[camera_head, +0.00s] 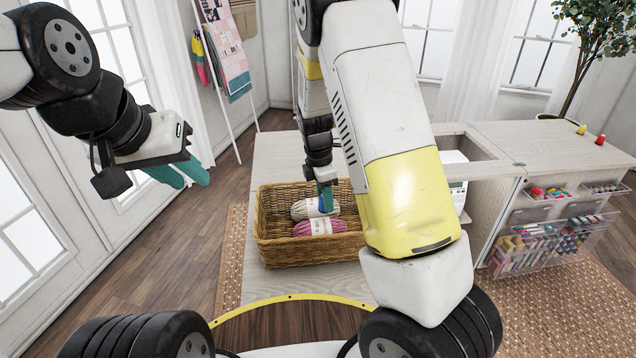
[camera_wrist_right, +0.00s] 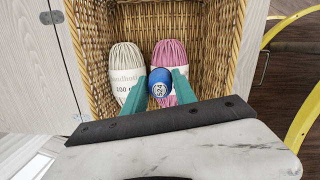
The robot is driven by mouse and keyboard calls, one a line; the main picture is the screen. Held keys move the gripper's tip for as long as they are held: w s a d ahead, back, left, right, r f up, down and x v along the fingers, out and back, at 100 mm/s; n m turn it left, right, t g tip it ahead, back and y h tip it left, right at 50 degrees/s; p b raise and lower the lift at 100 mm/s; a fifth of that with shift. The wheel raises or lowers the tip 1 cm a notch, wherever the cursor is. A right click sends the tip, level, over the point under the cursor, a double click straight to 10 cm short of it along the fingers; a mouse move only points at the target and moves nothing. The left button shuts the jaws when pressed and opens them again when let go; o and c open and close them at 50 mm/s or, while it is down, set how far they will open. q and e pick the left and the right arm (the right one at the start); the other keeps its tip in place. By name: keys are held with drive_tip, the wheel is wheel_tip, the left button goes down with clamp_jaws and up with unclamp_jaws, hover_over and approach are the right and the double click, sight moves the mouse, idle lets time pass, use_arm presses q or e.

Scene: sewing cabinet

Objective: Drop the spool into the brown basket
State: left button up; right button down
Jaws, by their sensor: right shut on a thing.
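The brown wicker basket (camera_head: 275,257) stands on the light wood cabinet top in the head view; its woven wall (camera_wrist_right: 216,50) fills much of the right wrist view. My right gripper (camera_wrist_right: 160,84) is shut on a blue spool (camera_wrist_right: 159,88) with a white label end. It holds the spool over the basket, above the yarn in the picture; the exact height is hard to tell. In the head view the right gripper (camera_head: 327,198) is partly hidden by my arm. My left gripper (camera_head: 188,176) is away from the basket at upper left, with its teal fingers apart by an amount I cannot judge.
A cream yarn skein (camera_wrist_right: 123,63) and a pink yarn skein (camera_wrist_right: 170,54) lie in the basket. A yellow spool (camera_head: 581,130) and a red spool (camera_head: 600,140) stand on the cabinet at right. Clear bins (camera_head: 540,250) hang on its side.

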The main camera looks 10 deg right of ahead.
drive_tip(key=c, duration=0.9)
unclamp_jaws()
drive_tip(key=shift+r, duration=0.1)
drive_tip(key=r, duration=0.7)
drive_tip(key=shift+a, duration=0.4)
drive_tip(key=shift+s+r, duration=0.1)
drive_tip(key=shift+r, duration=0.2)
drive_tip(key=shift+s+r, duration=0.1)
drive_tip(key=shift+r, duration=0.1)
drive_tip(key=s+d+r+m+t+y, duration=0.1)
drive_tip(key=s+r+m+t, duration=0.1)
drive_tip(key=s+r+m, duration=0.3)
drive_tip(key=s+d+r+m+t+y, duration=0.1)
drive_tip(key=s+r+m+t, duration=0.1)
drive_tip(key=s+r+m, duration=0.4)
drive_tip(key=s+d+r+m+t+y, duration=0.1)
drive_tip(key=s+r+m+t, duration=0.1)
drive_tip(key=s+r+m, duration=0.4)
drive_tip(key=shift+s+d+r+m+y, duration=0.2)
drive_tip(key=shift+s+m, duration=0.45)
drive_tip(key=shift+s, duration=0.8)
drive_tip(key=shift+s+d+r+m+y, duration=0.15)
drive_tip(key=shift+s+m, duration=0.5)
drive_tip(key=shift+s, duration=0.75)
